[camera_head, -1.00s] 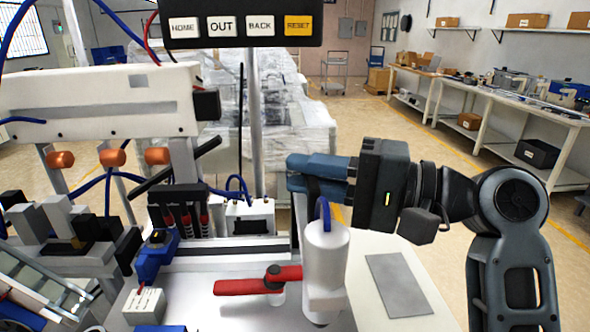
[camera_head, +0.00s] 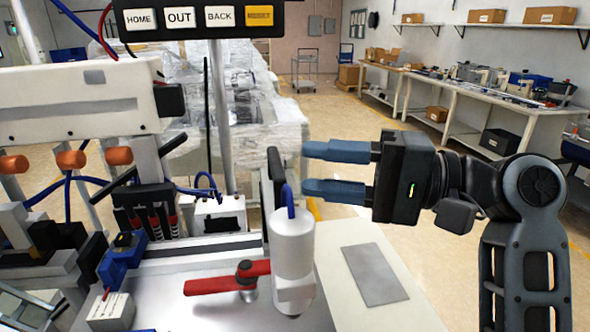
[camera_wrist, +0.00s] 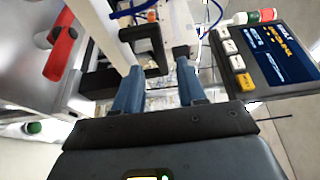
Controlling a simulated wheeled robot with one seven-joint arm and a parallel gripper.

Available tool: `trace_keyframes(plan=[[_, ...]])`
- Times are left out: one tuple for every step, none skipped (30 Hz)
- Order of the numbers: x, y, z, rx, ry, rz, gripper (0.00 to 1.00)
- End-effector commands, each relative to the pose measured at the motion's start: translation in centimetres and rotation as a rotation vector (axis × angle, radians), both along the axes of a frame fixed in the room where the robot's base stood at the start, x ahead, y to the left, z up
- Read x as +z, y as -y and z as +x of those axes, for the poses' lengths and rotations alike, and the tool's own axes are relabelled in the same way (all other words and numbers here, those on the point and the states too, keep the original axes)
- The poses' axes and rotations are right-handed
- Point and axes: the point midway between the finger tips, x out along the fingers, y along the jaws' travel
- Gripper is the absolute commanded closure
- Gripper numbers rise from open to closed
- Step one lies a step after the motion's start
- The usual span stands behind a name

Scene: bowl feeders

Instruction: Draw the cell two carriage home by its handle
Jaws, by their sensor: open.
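The carriage handle (camera_head: 275,170), a dark upright grip, stands behind the white cylinder in the head view, which hides part of it. In the wrist view the black, bracket-shaped handle (camera_wrist: 152,48) lies just past my fingertips. My gripper (camera_head: 305,169) is open, its two blue fingers spread one above the other, to the right of the handle with a gap between. In the wrist view my gripper (camera_wrist: 158,62) shows empty. The carriage itself is mostly hidden; I cannot tell its travel.
A white cylinder (camera_head: 292,250) and a red lever (camera_head: 225,278) stand near the handle. A button panel (camera_head: 200,18) hangs above; it also shows in the wrist view (camera_wrist: 265,55). A grey plate (camera_head: 374,273) lies on the right. Open floor lies beyond.

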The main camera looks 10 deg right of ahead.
Motion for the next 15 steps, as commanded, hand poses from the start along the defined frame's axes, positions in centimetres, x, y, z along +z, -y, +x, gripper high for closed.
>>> trace_keyframes(plan=[[-0.1,0.8,-0.2,-0.003,0.000,0.001,0.60],[-0.1,1.1,-0.4,-0.003,0.000,0.001,0.60],[-0.1,1.5,-0.6,-0.003,0.000,0.001,0.60],[-0.1,1.7,-0.7,-0.003,-0.001,0.000,0.60],[-0.1,1.9,-0.8,-0.002,-0.001,0.000,0.60],[0.0,2.1,-0.9,-0.002,0.000,0.001,0.60],[0.0,2.2,-0.9,-0.001,0.000,0.001,0.60],[0.0,2.3,-1.0,-0.001,0.000,0.001,0.60],[0.0,2.3,-1.0,-0.001,0.000,0.001,0.60],[0.0,2.3,-1.0,-0.001,0.000,0.001,0.60],[0.0,2.3,-1.0,-0.001,0.000,0.001,0.60],[0.0,2.3,-1.0,-0.001,0.000,0.001,0.60],[0.0,2.3,-1.0,-0.001,0.000,0.001,0.60],[0.0,2.3,-1.0,-0.001,0.000,0.001,0.60],[0.0,2.3,-1.0,-0.001,0.000,0.001,0.60]])
